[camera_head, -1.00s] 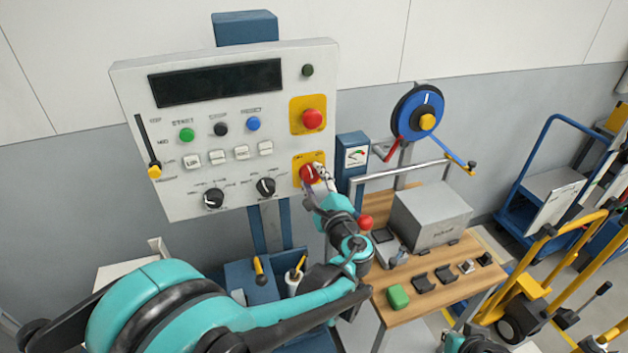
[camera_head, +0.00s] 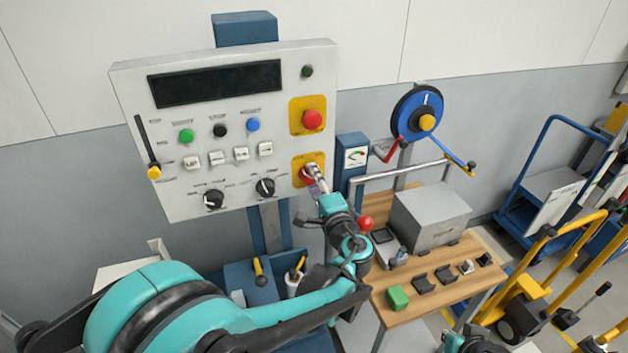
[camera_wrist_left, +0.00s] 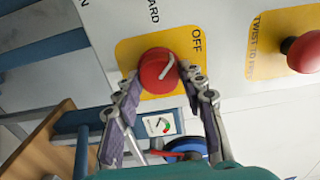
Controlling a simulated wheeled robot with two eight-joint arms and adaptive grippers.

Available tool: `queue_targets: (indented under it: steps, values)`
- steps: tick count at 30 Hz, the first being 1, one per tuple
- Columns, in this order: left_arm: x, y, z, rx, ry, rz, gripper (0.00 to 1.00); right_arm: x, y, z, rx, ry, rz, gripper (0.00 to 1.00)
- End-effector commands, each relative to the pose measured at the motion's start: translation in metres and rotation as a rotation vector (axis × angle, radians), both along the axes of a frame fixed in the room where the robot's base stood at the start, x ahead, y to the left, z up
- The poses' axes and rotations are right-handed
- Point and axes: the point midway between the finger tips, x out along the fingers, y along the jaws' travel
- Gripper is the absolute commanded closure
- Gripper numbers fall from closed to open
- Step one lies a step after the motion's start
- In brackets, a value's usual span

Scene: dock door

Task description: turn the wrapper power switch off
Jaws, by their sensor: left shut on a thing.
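The wrapper power switch is a red rotary knob (camera_head: 306,174) on a yellow plate (camera_head: 298,163) at the lower right of the white control panel (camera_head: 180,120). In the left wrist view the knob (camera_wrist_left: 156,71) shows a pale pointer line slanting toward the plate's OFF mark (camera_wrist_left: 196,40). My left gripper (camera_head: 314,172) is shut on the knob, with one finger on each side of it in the left wrist view (camera_wrist_left: 158,84). In the head view the gripper hides part of the knob. My right gripper is not in view.
A red mushroom button (camera_head: 312,119) on another yellow plate sits just above the knob. A blue gauge box (camera_head: 354,157) and a metal rail (camera_head: 400,170) stand close to the right. A wooden table (camera_head: 440,275) with a grey box (camera_head: 432,215) is below right.

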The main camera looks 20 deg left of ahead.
Motion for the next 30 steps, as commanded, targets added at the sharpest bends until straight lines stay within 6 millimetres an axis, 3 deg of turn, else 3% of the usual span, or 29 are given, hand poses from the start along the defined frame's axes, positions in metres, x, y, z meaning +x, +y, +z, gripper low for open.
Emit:
queue_targets:
  steps: [12,13,15,25,30]
  values:
    - [0.0,0.0,0.0,-0.007,-0.004,0.0,0.89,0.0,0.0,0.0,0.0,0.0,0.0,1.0]
    - [0.0,0.0,0.0,-0.007,-0.004,0.0,0.55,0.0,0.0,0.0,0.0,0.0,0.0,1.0]
    - [0.0,0.0,0.0,-0.006,-0.004,0.0,0.39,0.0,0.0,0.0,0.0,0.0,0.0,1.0]
    - [-0.002,-0.001,0.0,-0.005,-0.003,0.0,0.39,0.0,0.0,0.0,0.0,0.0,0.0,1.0]
    - [-0.019,-0.014,0.0,-0.005,-0.003,-0.003,0.39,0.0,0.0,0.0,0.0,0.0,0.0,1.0]
